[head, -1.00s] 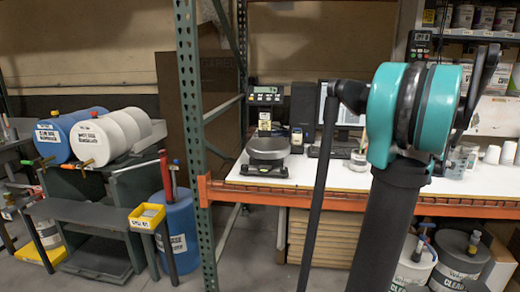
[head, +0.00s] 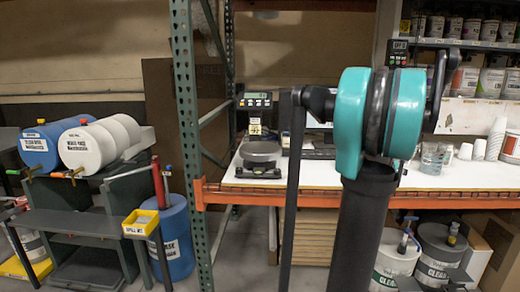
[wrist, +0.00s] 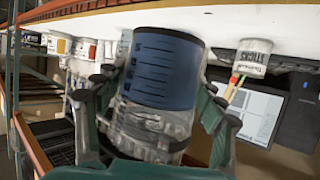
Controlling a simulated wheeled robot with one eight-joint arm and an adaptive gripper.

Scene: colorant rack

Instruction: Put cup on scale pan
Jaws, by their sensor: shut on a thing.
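The head view does not show my gripper or the held cup; my arm blocks that area. The scale pan (head: 262,149) is a grey plate on a low black scale on the white bench, left of my arm. I see nothing on it. The scale's display (head: 255,101) stands behind it.
The bench's orange front beam (head: 240,194) and the green rack upright (head: 184,140) border the scale's side. Clear beakers (head: 432,160) and white cups (head: 465,151) stand on the bench at right. A white tub with sticks (wrist: 252,62) and a monitor (wrist: 258,110) show in the wrist view.

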